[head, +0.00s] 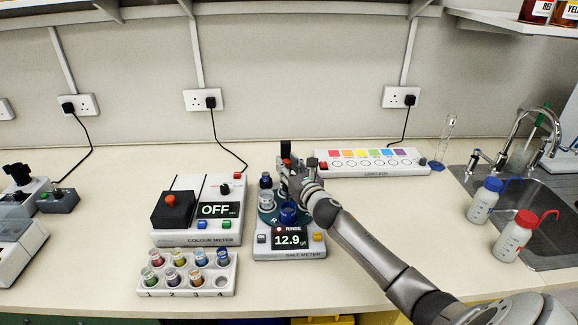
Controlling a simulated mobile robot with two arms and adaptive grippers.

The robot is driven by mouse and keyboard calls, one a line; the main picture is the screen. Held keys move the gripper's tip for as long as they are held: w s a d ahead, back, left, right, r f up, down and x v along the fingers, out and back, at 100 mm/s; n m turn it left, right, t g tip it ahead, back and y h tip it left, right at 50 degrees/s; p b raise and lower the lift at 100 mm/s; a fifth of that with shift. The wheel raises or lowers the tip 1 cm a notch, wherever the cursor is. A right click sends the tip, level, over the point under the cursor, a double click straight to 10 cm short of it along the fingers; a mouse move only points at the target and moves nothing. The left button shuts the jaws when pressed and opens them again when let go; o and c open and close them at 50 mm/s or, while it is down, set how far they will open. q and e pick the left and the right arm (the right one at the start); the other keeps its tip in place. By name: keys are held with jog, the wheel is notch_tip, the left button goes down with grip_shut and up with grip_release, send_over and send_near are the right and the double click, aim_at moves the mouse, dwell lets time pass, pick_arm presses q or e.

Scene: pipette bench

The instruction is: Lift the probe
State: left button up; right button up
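The salt meter (290,252) stands on the bench near the middle, with a lit display reading 12.9 and a red dot labelled RINSE. Its round dark platform holds a clear cup (266,200), a blue cup (288,214) and a dark cup (265,180). A black upright part (286,148), perhaps the probe's holder, rises behind the platform. My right gripper (286,178) is at this upright, over the back of the platform. Its fingers overlap the parts there, so its grip and the probe itself cannot be made out. My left gripper is not in view.
The colour meter (184,238), reading OFF, and a rack (190,283) of several small coloured vials stand left of the salt meter. A light box (370,171) lies behind my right arm. Two wash bottles (513,238) and a sink are at right. The front-left bench is clear.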

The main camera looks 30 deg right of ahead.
jog(key=shift+d, duration=0.1)
grip_shut()
jog(key=shift+r, duration=0.15)
notch_tip(320, 180, up, 6)
jog(key=p, duration=0.5)
jog(key=shift+f, duration=0.2)
jog(key=shift+d, duration=0.1)
jog(key=shift+r, duration=0.1)
jog(key=o, duration=0.6)
grip_release()
jog(key=shift+d, duration=0.1)
jog(key=shift+s, duration=0.1)
jog(key=shift+f, duration=0.25)
jog(key=s+a, duration=0.2)
jog(key=s, duration=0.9)
jog(key=shift+s, duration=0.4)
